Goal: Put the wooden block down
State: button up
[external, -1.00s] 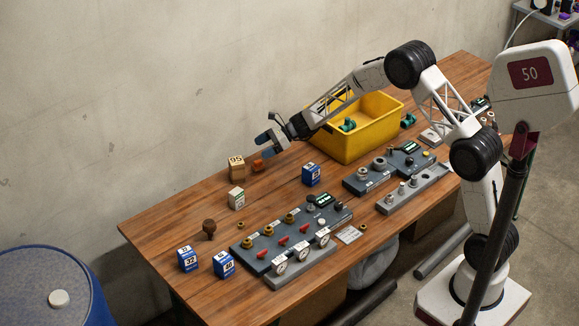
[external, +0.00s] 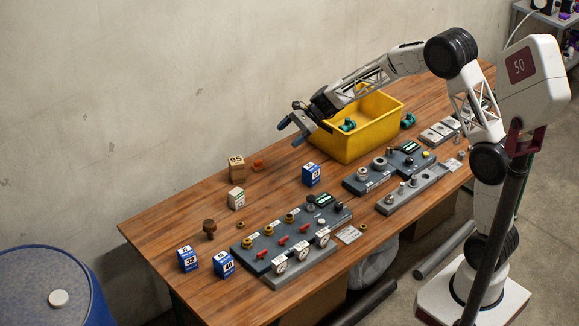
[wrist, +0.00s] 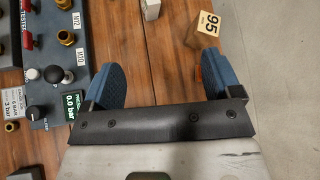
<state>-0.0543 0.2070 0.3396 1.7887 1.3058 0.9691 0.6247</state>
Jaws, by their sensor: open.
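The wooden block (external: 237,167), marked 95, stands upright on the wooden table near its wall-side edge. It also shows near the top right of the wrist view (wrist: 206,27), ahead of my gripper. My gripper (external: 290,133) is open and empty, raised above the table beside the yellow bin. In the wrist view the two blue fingers of my gripper (wrist: 163,73) are wide apart with bare table between them. The block is apart from both fingers.
A small orange piece (external: 258,165) lies beside the block, and a whitish block (external: 236,198) stands nearby. The yellow bin (external: 347,143) is to the right. Blue boxes (external: 311,175) and a valve panel (external: 292,232) occupy the nearer table.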

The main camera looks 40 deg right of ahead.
jog(key=s+d+r+n+h, duration=0.2)
jog(key=s+d+r+n, duration=0.2)
jog(key=s, duration=0.8)
jog(key=s+d+r+n+g+h, duration=0.1)
jog(key=s+d+r+n+h, duration=0.3)
jog(key=s, duration=0.9)
jog(key=s+d+r+n+h, duration=0.1)
jog(key=s+d+r+n, duration=0.35)
jog(key=s, duration=0.75)
jog(key=s+d+f+n+h, duration=0.1)
jog(key=s+d+n+h, duration=0.3)
jog(key=s, duration=1)
jog(key=shift+s+d+t, duration=0.15)
jog(key=shift+d+t, duration=0.15)
jog(key=shift+d, duration=0.9)
dwell(1.7)
